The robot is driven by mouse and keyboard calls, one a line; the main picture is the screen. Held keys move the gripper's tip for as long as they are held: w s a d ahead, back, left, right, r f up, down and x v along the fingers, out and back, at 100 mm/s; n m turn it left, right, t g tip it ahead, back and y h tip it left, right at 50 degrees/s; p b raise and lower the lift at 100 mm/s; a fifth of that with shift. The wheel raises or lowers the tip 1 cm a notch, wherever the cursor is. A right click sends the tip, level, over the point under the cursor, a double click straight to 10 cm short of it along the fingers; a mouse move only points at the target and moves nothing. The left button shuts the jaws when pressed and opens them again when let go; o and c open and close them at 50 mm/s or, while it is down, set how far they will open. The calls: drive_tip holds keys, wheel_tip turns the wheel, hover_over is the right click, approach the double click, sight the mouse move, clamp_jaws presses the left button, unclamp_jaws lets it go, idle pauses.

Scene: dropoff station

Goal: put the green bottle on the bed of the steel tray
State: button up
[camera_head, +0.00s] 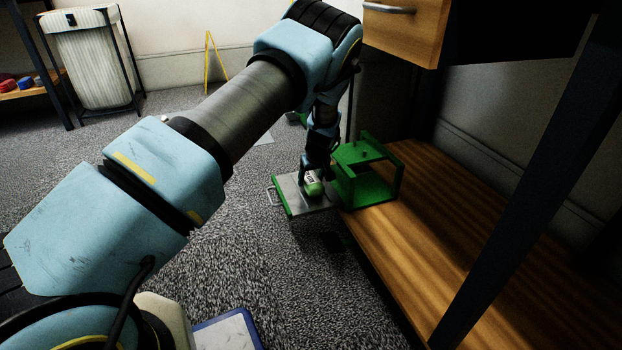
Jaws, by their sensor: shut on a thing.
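The green bottle (314,189), with a pale label, is in my gripper (313,174), low over the steel tray. My gripper is shut on it and points down. The steel tray (292,201) is a flat grey plate with a green edge and a metal handle at its left end. The bottle overlaps the tray's bed in this view; I cannot tell whether it touches the bed. My gripper and wrist hide part of the bottle and of the tray's far side.
A green open frame (367,189) stands right beside the tray on a low wooden shelf (420,230). A wooden drawer (405,28) hangs above. A dark post (530,180) stands at the right. Carpet (270,285) in front is mostly clear. A white hamper (90,60) is far left.

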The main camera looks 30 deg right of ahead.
drive_tip(key=o, duration=0.9)
drive_tip(key=shift+r, duration=0.1)
drive_tip(key=shift+r+p, duration=2.5)
drive_tip(key=shift+r, duration=0.95)
